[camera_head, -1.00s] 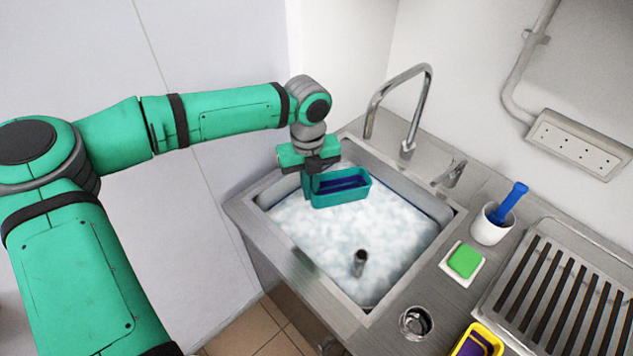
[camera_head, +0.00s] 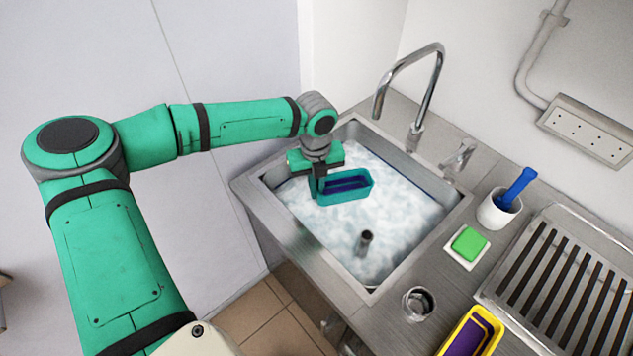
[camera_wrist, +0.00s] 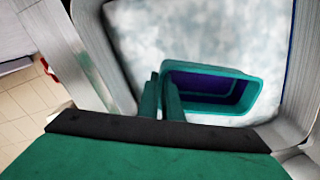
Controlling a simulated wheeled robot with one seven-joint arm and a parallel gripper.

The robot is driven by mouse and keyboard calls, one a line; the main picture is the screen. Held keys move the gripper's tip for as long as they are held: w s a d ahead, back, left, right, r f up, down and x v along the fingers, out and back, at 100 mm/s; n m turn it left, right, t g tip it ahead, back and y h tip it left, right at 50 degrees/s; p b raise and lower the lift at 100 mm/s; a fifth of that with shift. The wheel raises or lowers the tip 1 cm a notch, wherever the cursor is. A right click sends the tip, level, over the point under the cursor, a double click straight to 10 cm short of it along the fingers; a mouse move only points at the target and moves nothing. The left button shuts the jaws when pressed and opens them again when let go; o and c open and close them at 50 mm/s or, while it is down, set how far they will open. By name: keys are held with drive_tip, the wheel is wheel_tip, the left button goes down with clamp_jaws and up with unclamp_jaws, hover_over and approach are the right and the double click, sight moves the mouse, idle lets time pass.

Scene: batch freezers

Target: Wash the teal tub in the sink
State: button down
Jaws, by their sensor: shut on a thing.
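The teal tub (camera_head: 345,194) is a small rectangular tub with a dark blue-purple inside. It is at the upper left of the sink (camera_head: 250,194), at the foamy water (camera_head: 400,205); whether its base is under the surface I cannot tell. My gripper (camera_head: 318,188) points down and is shut on the tub's left end wall. In the wrist view my gripper's fingers (camera_wrist: 162,98) pinch the left side of the tub (camera_wrist: 225,107), and its opening faces up.
A grey upright pipe (camera_head: 365,243) stands in the foam. A tall faucet (camera_head: 425,95) is behind the sink. On the right are a white cup with a blue-handled tool (camera_head: 497,212), a green sponge (camera_head: 469,244), a yellow tub (camera_head: 474,335) and a slatted drainer (camera_head: 560,285).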

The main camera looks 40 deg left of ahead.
drive_tip(key=shift+f, duration=5.75)
drive_tip(key=shift+a, duration=1)
drive_tip(key=shift+d, duration=2)
drive_tip(key=shift+a, duration=0.1)
drive_tip(key=shift+a, duration=1.9)
